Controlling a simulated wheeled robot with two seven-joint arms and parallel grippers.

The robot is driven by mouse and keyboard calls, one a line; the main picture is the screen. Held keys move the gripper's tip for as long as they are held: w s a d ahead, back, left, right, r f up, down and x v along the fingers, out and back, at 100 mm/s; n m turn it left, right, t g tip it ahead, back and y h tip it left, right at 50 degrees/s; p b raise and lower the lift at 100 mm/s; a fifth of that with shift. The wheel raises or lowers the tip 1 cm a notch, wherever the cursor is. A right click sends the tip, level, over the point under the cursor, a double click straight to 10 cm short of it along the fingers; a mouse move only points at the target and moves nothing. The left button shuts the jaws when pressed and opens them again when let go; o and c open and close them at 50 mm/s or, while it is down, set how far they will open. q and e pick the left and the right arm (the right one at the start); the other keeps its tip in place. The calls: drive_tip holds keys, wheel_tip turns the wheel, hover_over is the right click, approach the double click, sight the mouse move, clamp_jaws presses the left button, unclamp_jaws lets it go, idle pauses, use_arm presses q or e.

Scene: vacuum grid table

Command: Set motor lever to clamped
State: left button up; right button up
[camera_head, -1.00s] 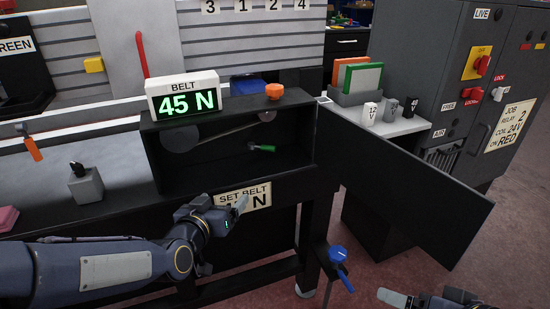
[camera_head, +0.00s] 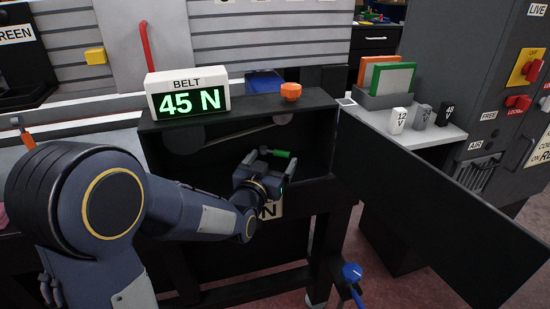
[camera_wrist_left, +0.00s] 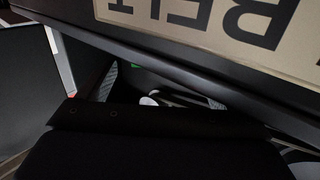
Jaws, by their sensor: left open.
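The lever with a green handle (camera_head: 280,153) lies inside the open black box under the belt display, low and near its middle. My left gripper (camera_head: 268,163) is open and empty at the front of the box. Its fingers point in at the green handle, one to each side in the head view; I cannot tell whether they touch it. In the left wrist view a small green patch (camera_wrist_left: 216,104) shows below the box's front edge, and a dark body covers much of the picture. My right gripper is out of view.
The belt display (camera_head: 188,97) reading 45 N and an orange knob (camera_head: 290,91) sit on top of the box. The open black door panel (camera_head: 430,205) spreads to the right. A blue-handled lever (camera_head: 352,272) is below. The box's front edge is close beneath my left gripper.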

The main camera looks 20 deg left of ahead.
use_arm(q)
drive_tip(key=shift+w, duration=1.15)
drive_tip(key=shift+c, duration=0.2)
drive_tip(key=c, duration=1.3)
drive_tip(key=shift+s+a+f+m+h+b, duration=0.2)
drive_tip(key=shift+m+h+b, duration=0.3)
drive_tip(key=shift+b, duration=0.7)
drive_tip(key=shift+c, duration=0.2)
drive_tip(key=shift+r+h+b, duration=0.1)
drive_tip(key=shift+h+b, duration=0.25)
drive_tip(key=shift+h, duration=0.25)
drive_tip(key=shift+m, duration=0.3)
drive_tip(key=shift+r, duration=0.1)
